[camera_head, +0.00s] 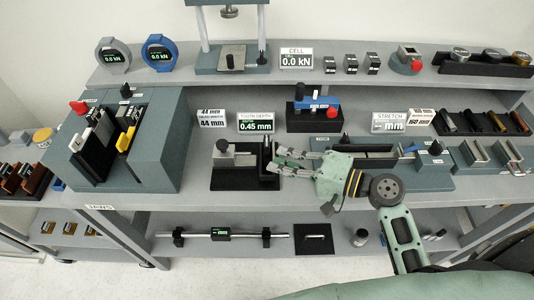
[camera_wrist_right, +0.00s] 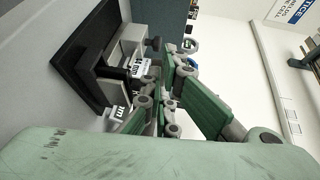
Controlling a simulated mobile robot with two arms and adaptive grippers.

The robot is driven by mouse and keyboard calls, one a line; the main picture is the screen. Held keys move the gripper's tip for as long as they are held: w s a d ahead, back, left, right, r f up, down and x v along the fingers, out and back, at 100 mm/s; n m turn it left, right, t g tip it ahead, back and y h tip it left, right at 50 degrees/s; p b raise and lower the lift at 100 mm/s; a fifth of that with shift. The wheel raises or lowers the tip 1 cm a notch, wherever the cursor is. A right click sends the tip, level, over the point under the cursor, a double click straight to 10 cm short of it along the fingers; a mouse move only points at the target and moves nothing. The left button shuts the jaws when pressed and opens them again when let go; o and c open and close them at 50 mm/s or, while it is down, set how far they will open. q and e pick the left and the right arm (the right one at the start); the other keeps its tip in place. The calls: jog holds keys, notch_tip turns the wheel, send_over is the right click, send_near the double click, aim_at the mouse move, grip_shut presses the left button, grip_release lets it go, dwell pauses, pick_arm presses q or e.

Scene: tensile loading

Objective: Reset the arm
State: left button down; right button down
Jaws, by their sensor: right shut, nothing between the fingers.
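My right gripper (camera_head: 283,164) is shut and empty. It reaches in from the right above the bench, with its fingertips at the right side of a small grey fixture on a black base (camera_head: 228,180). In the right wrist view my green fingers (camera_wrist_right: 172,100) lie close together, beside the fixture's black base (camera_wrist_right: 75,60). I cannot tell from these views whether the fingers touch the fixture. My right arm's dark wrist joint and green link show at the lower right. My left gripper is not in view.
A tooth depth display (camera_head: 256,123) reading 0.45 mm stands behind the fixture. A slotted jaw block (camera_head: 160,150) stands at left. A blue-and-black device (camera_head: 315,108) and a long fixture with a blue handle (camera_head: 420,175) are near my arm. The lower shelf (camera_head: 280,260) holds a steel bar.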

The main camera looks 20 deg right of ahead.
jog(key=s+a+f+n+g+h, duration=0.2)
jog(key=s+f+n+g, duration=0.1)
jog(key=s+f+n, duration=0.15)
jog(key=s+a+f+n+g+h, duration=0.2)
jog(key=s+f+n+g+h, duration=0.1)
jog(key=s+f, duration=0.3)
jog(key=s+d+f+n+g+h, duration=0.2)
jog(key=s+d+n+h, duration=0.1)
jog(key=s+d+h, duration=0.45)
jog(key=s+f+g, duration=0.1)
jog(key=s+f, duration=0.2)
jog(key=f, duration=2.5)
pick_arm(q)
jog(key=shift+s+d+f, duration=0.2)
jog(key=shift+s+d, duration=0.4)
pick_arm(e)
jog(key=s+d+f, duration=0.2)
jog(key=s+f, duration=0.5)
jog(key=s, duration=0.1)
jog(key=s+d+f+g, duration=0.1)
jog(key=s+f, duration=0.6)
jog(key=s, duration=0.1)
jog(key=shift+s+d+f, duration=0.2)
jog(key=shift+d+f, duration=0.15)
jog(key=shift+f, duration=0.05)
jog(key=shift+n+y, duration=0.25)
